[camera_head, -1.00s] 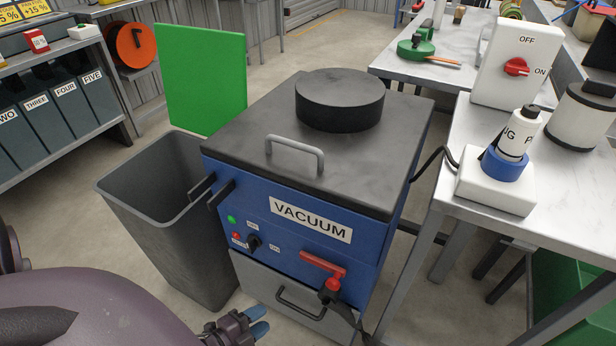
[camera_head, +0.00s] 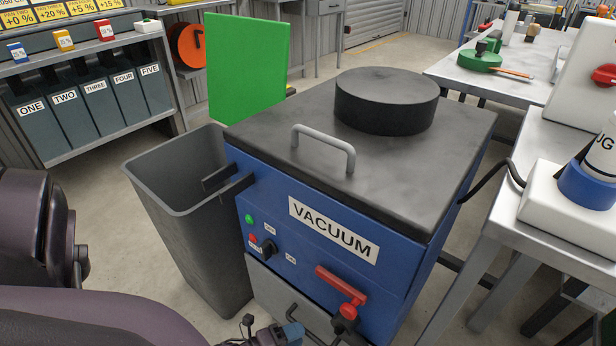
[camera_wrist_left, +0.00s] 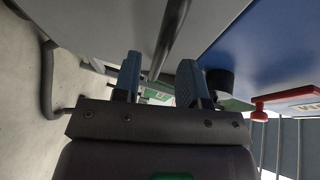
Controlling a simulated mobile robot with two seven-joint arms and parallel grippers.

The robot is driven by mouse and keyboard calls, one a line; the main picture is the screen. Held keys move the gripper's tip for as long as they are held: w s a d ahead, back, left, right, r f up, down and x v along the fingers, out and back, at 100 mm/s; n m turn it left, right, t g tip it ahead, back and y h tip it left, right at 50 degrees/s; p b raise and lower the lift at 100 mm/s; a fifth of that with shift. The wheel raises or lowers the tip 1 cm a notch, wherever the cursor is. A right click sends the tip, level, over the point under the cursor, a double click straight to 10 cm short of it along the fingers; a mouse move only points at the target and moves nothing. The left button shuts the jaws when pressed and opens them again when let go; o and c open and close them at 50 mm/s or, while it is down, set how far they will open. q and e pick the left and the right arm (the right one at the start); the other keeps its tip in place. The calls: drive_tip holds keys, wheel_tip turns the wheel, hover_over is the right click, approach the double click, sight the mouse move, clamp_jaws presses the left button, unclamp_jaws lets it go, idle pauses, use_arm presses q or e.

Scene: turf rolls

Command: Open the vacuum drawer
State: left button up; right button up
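The blue vacuum (camera_head: 300,265) stands in the middle of the head view with a dark grey lid (camera_head: 420,170). Its grey drawer (camera_head: 268,292) is low on the front and looks shut; the lower part is cut off by the frame's edge. The drawer's bar handle (camera_head: 297,314) is partly hidden by my left gripper (camera_head: 280,335) at the bottom edge. In the left wrist view my left gripper (camera_wrist_left: 158,78) has its two blue-padded fingers apart. The handle bar (camera_wrist_left: 171,35) runs toward the gap between them; contact cannot be told. My right gripper is not in view.
A red lever (camera_head: 341,285) with a black fitting sits on the vacuum's front, close right of the handle. A grey bin (camera_head: 190,235) stands to its left. A metal table (camera_head: 540,255) is close on the right. Numbered bins (camera_head: 95,105) stand at the back left.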

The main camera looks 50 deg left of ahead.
use_arm(q)
drive_tip(key=shift+x, duration=1.6)
drive_tip(key=shift+c, duration=0.5)
clamp_jaws()
